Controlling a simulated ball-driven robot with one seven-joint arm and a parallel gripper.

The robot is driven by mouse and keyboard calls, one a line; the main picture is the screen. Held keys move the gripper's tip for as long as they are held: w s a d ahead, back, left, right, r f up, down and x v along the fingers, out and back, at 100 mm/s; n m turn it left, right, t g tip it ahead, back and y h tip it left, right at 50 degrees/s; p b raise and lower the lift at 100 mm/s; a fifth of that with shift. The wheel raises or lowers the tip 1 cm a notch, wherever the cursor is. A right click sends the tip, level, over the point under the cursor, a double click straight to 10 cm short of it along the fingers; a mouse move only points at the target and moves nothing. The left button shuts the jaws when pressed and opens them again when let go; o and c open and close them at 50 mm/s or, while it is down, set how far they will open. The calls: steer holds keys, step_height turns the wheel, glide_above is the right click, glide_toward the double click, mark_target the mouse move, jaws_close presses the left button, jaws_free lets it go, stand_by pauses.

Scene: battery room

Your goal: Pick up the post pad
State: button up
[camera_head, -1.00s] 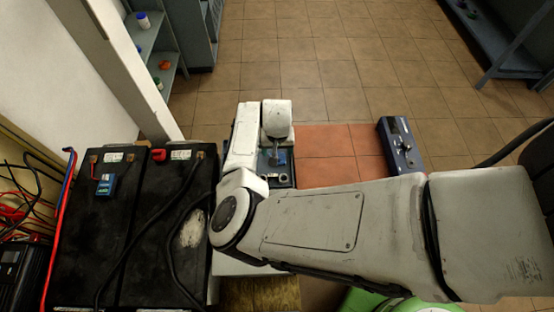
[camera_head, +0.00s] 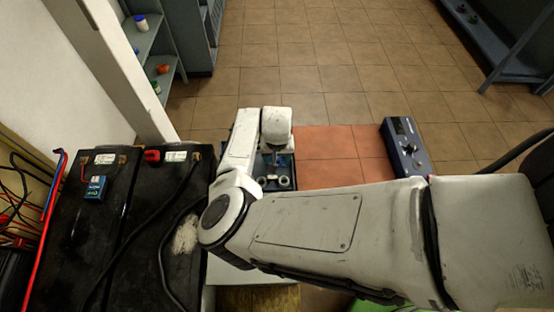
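My gripper (camera_head: 273,158) points down over a small blue-grey tray (camera_head: 291,172) just right of the black batteries. The gripper is small and partly covered by my white wrist, so I cannot tell whether its fingers are open or shut. Small pale ring-shaped pieces (camera_head: 284,181) show at the tray's near edge, just below the gripper in the picture. One of them may be the post pad, but they are too small to be sure. My arm hides part of the tray's surroundings.
Two black batteries (camera_head: 110,215) with cables stand at the left. A blue-grey device with knobs (camera_head: 405,148) is on the right. Shelves with small bottles (camera_head: 142,24) are at the back left, and a dark rack (camera_head: 500,45) at the back right. Tiled floor beyond is clear.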

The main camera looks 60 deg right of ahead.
steer(key=c, duration=0.4)
steer(key=shift+r, duration=0.55)
step_height(320, 180, up, 2)
steer(key=shift+s+r, duration=0.1)
steer(key=shift+r, duration=0.1)
steer(key=s+r, duration=0.3)
steer(key=s, duration=0.1)
steer(key=s+r, duration=0.3)
steer(key=s, duration=0.2)
steer(key=s+r, duration=0.3)
steer(key=s, duration=0.1)
steer(key=shift+s+d+r+b, duration=0.1)
steer(key=shift+s+r+b, duration=0.2)
steer(key=shift+s, duration=0.1)
